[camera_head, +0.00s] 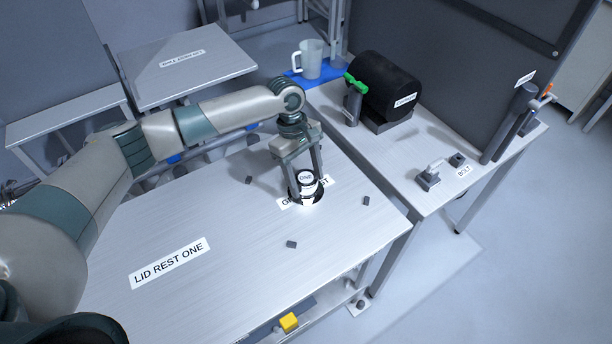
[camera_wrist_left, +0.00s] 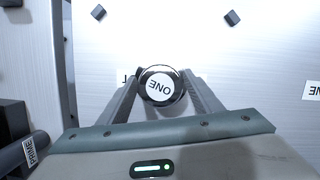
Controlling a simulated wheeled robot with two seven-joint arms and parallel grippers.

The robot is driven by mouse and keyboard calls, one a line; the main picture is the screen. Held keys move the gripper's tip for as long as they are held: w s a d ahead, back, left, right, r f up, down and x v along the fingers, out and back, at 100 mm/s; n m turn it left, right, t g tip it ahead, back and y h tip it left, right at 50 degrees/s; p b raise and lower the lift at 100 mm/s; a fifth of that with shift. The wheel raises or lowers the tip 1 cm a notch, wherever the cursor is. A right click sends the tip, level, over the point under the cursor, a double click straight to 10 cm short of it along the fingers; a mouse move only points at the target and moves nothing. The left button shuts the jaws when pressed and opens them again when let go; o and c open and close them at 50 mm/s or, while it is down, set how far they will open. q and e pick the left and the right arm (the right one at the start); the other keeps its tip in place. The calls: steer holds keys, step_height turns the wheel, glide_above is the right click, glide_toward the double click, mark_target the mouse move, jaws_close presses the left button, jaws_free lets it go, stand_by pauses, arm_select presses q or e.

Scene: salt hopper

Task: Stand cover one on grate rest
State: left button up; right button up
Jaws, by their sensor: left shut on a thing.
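Cover one (camera_head: 306,178) is a small round dark piece with a white top label reading ONE. It is upright at the grate rest label (camera_head: 325,182), which it and my fingers partly hide. My left gripper (camera_head: 306,188) points down from above and is shut on cover one, one finger on each side. In the left wrist view, cover one (camera_wrist_left: 160,87) shows its round top between the fingers. I cannot tell whether its underside touches the table. My right gripper is not in view.
The metal table (camera_head: 225,275) has a LID REST ONE label (camera_head: 169,262) and several small dark blocks, one at the front (camera_head: 291,244). The table's front is mostly clear.

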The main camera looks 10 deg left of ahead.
mark_target(301, 173)
arm_select(q)
steer(key=o, duration=1.3)
steer(key=shift+o, duration=0.2)
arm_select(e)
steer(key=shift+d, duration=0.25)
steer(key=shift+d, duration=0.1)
arm_select(q)
steer(key=b+v, duration=0.2)
steer(key=v, duration=0.5)
steer(key=shift+r, duration=0.2)
steer(key=shift+b+v, duration=0.35)
steer(key=shift+v, duration=2)
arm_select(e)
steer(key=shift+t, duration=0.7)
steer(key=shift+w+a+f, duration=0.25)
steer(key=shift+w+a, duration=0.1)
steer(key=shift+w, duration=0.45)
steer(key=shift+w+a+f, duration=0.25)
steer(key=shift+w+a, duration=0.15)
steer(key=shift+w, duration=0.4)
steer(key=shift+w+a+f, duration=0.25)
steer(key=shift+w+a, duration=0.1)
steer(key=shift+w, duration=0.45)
